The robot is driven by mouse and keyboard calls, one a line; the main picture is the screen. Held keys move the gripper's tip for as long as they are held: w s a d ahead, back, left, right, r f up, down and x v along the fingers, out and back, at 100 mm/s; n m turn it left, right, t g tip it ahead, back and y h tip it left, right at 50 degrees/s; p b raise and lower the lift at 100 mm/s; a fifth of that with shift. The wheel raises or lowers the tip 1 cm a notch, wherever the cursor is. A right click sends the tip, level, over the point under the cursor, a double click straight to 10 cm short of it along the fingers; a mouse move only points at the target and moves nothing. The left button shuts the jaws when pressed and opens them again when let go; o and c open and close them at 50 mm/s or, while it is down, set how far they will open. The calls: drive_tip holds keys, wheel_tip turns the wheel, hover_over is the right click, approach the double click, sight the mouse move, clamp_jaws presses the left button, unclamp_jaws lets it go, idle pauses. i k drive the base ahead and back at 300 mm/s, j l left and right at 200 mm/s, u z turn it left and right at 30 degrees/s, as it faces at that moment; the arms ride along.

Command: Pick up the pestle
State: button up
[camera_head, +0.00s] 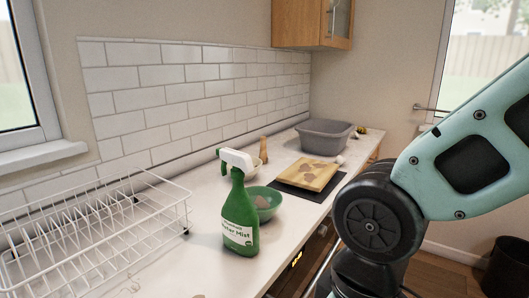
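A wooden, upright pestle-like piece (263,149) shows beyond the green spray bottle, close to the tiled wall. It seems to lean in or stand behind a pale bowl (256,165), likely a mortar; I cannot tell which. The spray bottle's white head hides part of the bowl. My arm comes in from the right and bends down at the counter's front edge. My gripper is not in view.
The green spray bottle (239,219) stands in front of a green bowl (264,205) holding something. A wooden board (310,173) lies on a dark mat (319,187). A grey basin (323,137) is behind. A white dish rack (90,235) fills the left.

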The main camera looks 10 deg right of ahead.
sight(263, 156)
drive_tip(key=u, duration=2.35)
drive_tip(key=z, duration=2.35)
drive_tip(key=u, duration=0.35)
drive_tip(key=i+l+u, duration=0.15)
drive_tip(key=l+u, duration=0.3)
drive_tip(key=i+l+u, duration=0.15)
drive_tip(key=u, duration=0.3)
drive_tip(key=i+l+u, duration=0.1)
drive_tip(key=l+u, duration=0.2)
drive_tip(key=l, duration=1)
drive_tip(key=l+u, duration=0.3)
drive_tip(key=l, duration=1)
